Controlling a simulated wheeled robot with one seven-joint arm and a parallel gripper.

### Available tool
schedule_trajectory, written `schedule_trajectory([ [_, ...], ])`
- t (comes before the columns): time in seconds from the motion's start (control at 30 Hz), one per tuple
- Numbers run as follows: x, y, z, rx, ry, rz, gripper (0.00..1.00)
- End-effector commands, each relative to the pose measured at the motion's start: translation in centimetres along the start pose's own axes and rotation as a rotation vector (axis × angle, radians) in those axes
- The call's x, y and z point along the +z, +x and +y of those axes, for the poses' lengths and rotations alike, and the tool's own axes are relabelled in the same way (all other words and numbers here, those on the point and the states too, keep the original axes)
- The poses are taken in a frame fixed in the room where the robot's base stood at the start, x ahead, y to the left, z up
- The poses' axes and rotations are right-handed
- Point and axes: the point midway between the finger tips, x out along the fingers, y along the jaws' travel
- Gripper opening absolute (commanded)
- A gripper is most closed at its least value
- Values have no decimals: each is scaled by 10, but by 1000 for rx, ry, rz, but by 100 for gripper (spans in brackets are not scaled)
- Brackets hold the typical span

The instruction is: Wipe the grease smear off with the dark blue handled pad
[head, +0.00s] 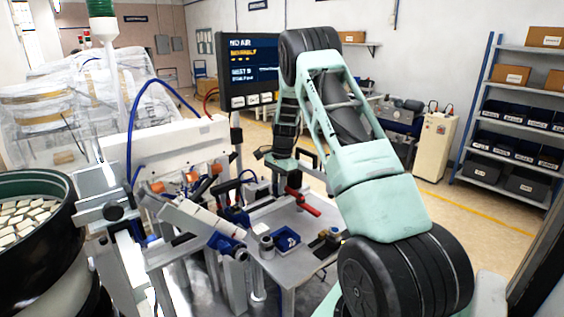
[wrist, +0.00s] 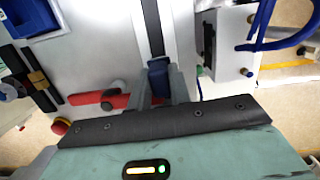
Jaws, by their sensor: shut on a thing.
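In the wrist view my gripper (wrist: 160,90) is shut, its grey fingers on either side of a dark blue handle, which I take to be that of the dark blue handled pad (wrist: 158,70). The pad's underside and any contact with the surface below are hidden. In the head view the mint-green wrist of my arm is over the far part of the metal worktable (head: 318,240), and the pad cannot be made out there. I cannot make out the grease smear in either view.
A red-handled tool (head: 303,201) is close to my gripper; its red handle also shows in the wrist view (wrist: 98,102). A small blue bin (head: 286,239) sits on the worktable. A red button (wrist: 60,127), a screen (head: 250,70) and a bowl feeder (head: 40,250) are around it.

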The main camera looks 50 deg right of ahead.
Motion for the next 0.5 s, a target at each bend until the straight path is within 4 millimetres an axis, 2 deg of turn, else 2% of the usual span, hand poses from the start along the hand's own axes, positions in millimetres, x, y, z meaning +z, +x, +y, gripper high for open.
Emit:
schedule_trajectory([
  [0.1, 4, -27, 0, -3, -3, 2, 0],
  [0.5, 11, -60, 4, 0, -8, 1, 0],
])
